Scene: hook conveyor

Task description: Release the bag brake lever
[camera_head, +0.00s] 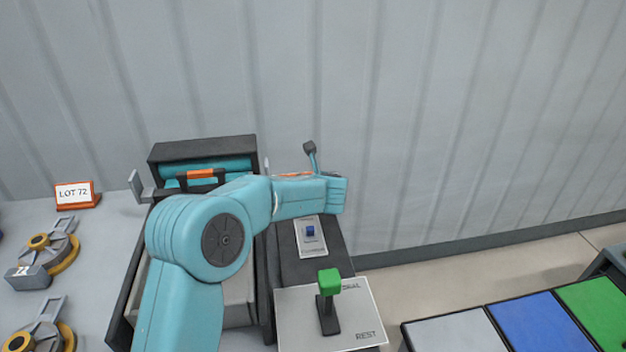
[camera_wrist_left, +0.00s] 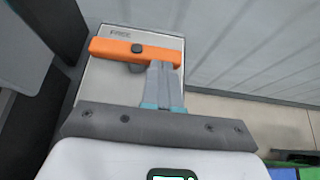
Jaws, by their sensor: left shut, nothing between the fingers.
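The orange brake lever (camera_wrist_left: 108,47) lies crosswise on a pale plate (camera_wrist_left: 98,80) marked FREE in the left wrist view, with a dark pivot knob near its middle. My left gripper (camera_wrist_left: 160,66) is shut and empty, its fingertips at the near edge of the lever's right part. I cannot tell whether they touch it. In the head view my left arm reaches over the black-framed machine, and its wrist hides the fingers. Only an orange sliver (camera_head: 293,174), probably the lever, shows above the wrist. My right gripper is not in view.
A green-knobbed lever (camera_head: 329,281) stands on a plate marked REST. A blue switch (camera_head: 310,231) sits behind it. A LOT 72 sign (camera_head: 77,194) and grey-yellow hooks (camera_head: 52,244) are at left. Coloured panels (camera_head: 539,325) lie at lower right. A ribbed wall (camera_head: 430,110) closes the back.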

